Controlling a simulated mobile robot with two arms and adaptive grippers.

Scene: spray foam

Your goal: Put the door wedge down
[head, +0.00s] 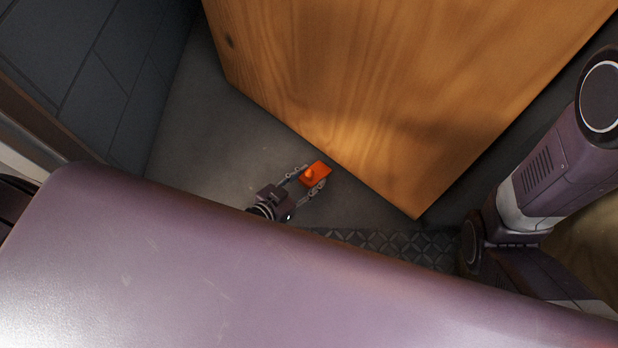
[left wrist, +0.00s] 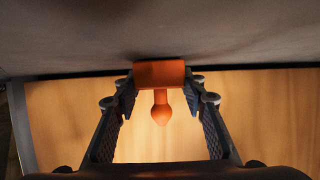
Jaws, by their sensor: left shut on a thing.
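The orange door wedge (head: 317,174) has a flat block and a rounded knob. My left gripper (head: 309,181) is shut on it, with one finger on each side. In the left wrist view the wedge (left wrist: 160,76) sits between the fingertips of my left gripper (left wrist: 161,92), its knob pointing toward the bottom of the picture. In the head view the wedge is close to the lower edge of the wooden door (head: 400,90). I cannot tell whether it touches the door or the floor. My right gripper is not in view.
Grey floor (head: 210,140) lies open to the left of the door. A dark tiled wall (head: 85,75) stands at the left. A dark patterned mat (head: 400,246) lies below the door's corner. My own purple body covers the lower part of the head view.

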